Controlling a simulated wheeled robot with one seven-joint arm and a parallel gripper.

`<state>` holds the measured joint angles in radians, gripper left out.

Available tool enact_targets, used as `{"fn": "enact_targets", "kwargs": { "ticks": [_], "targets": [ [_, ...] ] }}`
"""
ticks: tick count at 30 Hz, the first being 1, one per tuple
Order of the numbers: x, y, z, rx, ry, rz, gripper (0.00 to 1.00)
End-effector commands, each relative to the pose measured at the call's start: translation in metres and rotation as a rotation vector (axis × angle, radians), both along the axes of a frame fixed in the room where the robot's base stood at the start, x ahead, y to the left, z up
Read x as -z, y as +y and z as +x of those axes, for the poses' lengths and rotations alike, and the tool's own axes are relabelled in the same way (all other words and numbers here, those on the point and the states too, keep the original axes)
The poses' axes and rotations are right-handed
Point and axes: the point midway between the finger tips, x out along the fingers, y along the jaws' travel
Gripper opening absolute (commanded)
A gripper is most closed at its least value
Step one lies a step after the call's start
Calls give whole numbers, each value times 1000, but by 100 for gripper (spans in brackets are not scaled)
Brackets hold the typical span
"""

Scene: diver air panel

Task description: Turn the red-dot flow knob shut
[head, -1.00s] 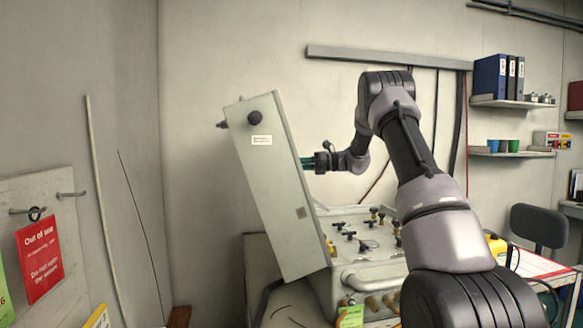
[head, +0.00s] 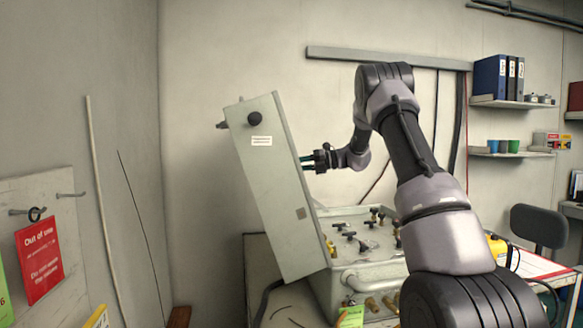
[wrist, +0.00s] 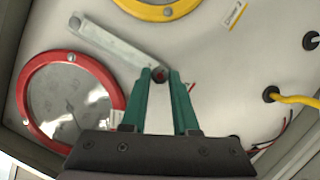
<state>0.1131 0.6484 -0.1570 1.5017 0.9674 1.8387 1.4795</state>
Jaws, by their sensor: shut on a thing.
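The red-dot knob (wrist: 158,75) shows in the wrist view as a small dark end with a red centre, between the tips of my green fingers. My gripper (wrist: 160,82) is shut on it. The fingers hide much of its body, so I cannot read its turn position. In the head view my gripper (head: 312,161) reaches left to the inner face of the tilted open lid (head: 270,190); the knob is hidden there.
In the wrist view a grey bar (wrist: 115,45) runs from the upper left to the knob. A red-ringed gauge (wrist: 70,100) lies left, a yellow-ringed one (wrist: 160,12) above, and a yellow hose (wrist: 295,99) right. Below the lid, the case (head: 365,235) carries several small valves.

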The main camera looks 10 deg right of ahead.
Motion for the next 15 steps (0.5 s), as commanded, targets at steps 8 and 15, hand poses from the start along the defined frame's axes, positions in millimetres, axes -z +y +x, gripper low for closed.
{"fn": "enact_targets", "kwargs": {
  "ticks": [8,15],
  "targets": [
    [0,-1,0,1,0,0,58],
    [0,-4,0,2,-1,0,58]
  ]
}}
